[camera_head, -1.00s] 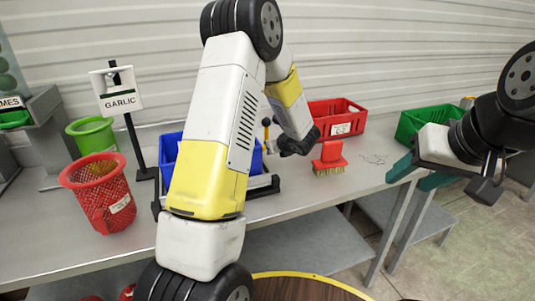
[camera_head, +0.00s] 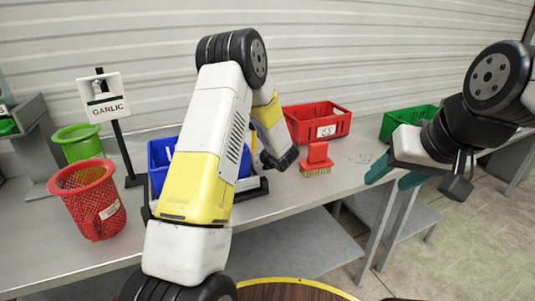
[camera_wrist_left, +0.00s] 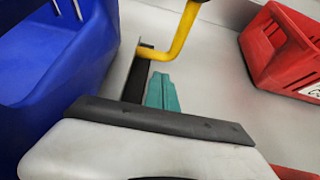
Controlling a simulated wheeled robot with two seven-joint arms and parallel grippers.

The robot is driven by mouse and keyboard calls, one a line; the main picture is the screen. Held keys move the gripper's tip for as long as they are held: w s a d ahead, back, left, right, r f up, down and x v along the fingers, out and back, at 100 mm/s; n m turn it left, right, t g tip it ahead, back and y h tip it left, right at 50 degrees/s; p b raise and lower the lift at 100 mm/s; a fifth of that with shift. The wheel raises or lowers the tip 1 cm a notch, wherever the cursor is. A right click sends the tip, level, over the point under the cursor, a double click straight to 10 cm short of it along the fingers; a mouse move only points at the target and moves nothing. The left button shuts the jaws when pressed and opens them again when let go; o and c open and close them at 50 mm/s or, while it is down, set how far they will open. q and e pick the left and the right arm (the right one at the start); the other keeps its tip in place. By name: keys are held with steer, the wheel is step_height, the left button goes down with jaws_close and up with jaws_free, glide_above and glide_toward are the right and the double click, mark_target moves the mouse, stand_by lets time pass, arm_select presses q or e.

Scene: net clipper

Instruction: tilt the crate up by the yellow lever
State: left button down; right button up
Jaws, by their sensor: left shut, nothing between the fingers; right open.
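The blue crate (camera_head: 160,160) sits on the table in a dark frame, largely hidden behind my left arm in the head view. It fills the left of the left wrist view (camera_wrist_left: 50,60). In the head view, only a sliver of lever (camera_head: 253,142) shows. My left gripper (camera_wrist_left: 162,91) is shut and empty, close below the lever's bend; contact is unclear. Its fingers are hidden in the head view. My right gripper (camera_head: 385,182) is open, off the table's right side.
A red crate (camera_head: 318,124) and an orange-red brush (camera_head: 317,158) stand right of the lever. A red basket (camera_head: 90,200), a green bucket (camera_head: 78,145) and a GARLIC sign (camera_head: 106,109) are at left. A green crate (camera_head: 408,121) is at back right.

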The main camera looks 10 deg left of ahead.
mark_target(254, 142)
arm_select(q)
steer(key=x, duration=0.5)
steer(key=r, duration=0.7)
steer(key=shift+s+d+r, duration=0.25)
steer(key=shift+s, duration=0.1)
